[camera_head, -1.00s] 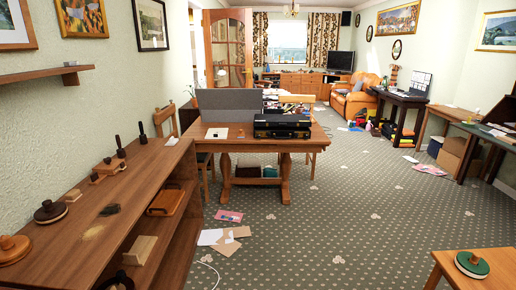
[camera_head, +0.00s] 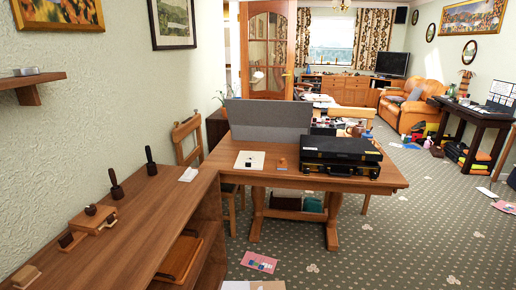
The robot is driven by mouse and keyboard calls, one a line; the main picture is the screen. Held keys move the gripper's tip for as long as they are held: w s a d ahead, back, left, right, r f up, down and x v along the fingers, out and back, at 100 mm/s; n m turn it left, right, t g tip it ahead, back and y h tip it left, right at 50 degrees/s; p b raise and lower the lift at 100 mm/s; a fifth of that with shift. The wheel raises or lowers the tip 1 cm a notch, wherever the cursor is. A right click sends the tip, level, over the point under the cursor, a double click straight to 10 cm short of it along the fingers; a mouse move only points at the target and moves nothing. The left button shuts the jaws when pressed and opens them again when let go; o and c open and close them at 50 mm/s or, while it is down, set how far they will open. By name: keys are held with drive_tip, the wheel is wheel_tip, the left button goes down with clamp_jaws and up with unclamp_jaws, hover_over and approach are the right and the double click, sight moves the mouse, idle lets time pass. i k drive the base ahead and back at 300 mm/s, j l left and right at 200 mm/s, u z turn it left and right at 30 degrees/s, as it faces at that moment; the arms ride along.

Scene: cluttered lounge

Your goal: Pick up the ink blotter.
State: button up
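I cannot tell for sure which thing is the ink blotter. On the long wooden sideboard (camera_head: 150,215) at the left stands a light wooden block with a dark knob (camera_head: 92,217), which may be it. A smaller dark-knobbed block (camera_head: 70,240) sits just in front of it, and another small block (camera_head: 25,275) lies at the lower left edge. Two dark upright-handled tools (camera_head: 115,186) (camera_head: 151,163) stand farther back. On the desk, a small orange-brown object (camera_head: 282,163) sits beside a white square sheet (camera_head: 249,160). My gripper is not in view.
The wooden desk (camera_head: 225,172) adjoins the sideboard's far end and bears black cases (camera_head: 340,152) and a grey panel (camera_head: 268,123). A chair (camera_head: 188,140) stands behind the corner.

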sight(282, 163)
drive_tip(key=i+j, duration=0.1)
drive_tip(key=i, duration=0.5)
drive_tip(key=i+z, duration=0.15)
drive_tip(key=i, duration=0.4)
drive_tip(key=i+j, duration=0.25)
drive_tip(key=i, duration=0.35)
drive_tip(key=i+j+z, duration=0.3)
drive_tip(key=i, duration=0.15)
drive_tip(key=i+j+z, duration=0.15)
drive_tip(key=i+z, duration=0.15)
drive_tip(key=i+j+u, duration=0.2)
drive_tip(key=j, duration=0.2)
drive_tip(key=i+j+u, duration=0.25)
drive_tip(key=i+j, duration=0.1)
drive_tip(key=j, duration=0.05)
